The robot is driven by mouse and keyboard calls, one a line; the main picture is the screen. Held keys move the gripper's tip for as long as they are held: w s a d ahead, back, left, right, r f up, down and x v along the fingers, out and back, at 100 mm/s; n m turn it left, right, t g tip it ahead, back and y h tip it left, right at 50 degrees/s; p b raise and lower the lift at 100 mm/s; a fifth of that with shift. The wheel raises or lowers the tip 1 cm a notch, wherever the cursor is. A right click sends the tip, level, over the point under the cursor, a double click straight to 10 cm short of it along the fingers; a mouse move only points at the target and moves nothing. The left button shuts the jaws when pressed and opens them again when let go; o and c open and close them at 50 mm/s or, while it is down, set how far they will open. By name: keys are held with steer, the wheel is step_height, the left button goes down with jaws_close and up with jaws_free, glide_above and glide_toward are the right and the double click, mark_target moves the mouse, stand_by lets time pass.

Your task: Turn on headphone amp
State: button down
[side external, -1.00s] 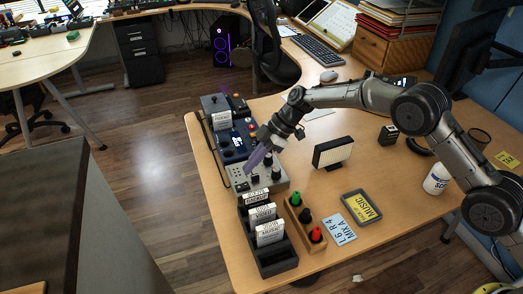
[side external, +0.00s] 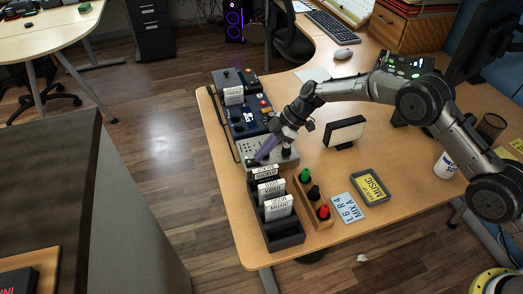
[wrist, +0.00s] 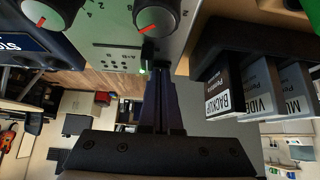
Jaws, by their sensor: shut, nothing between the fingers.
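The headphone amp is a grey box (side external: 285,159) with dark knobs, among the equipment along the table's left side. In the wrist view its light grey panel (wrist: 105,35) fills the upper part, with two dark knobs (wrist: 155,15) bearing red-orange pointers. A small green light (wrist: 143,71) glows on the panel. My gripper (side external: 258,157) reaches down to the amp's near left part in the side view. In the wrist view its dark fingers (wrist: 158,72) are together and empty, with tips at the panel beside the green light.
A black rack (side external: 285,237) with labelled cassette-like cases stands close in front of the amp. Beside it is a wooden holder (side external: 324,222) with coloured plugs. A dark blue unit (side external: 247,122) adjoins behind. A small light panel (side external: 344,131) stands to the right.

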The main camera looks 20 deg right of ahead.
steer(key=shift+r, duration=0.85)
steer(key=shift+r, duration=0.35)
steer(key=r, duration=0.2)
steer(key=d+r, duration=0.1)
steer(key=r, duration=0.1)
steer(key=shift+d, duration=0.15)
steer(key=d+r, duration=0.5)
steer(key=d, duration=0.2)
steer(key=shift+r, duration=0.2)
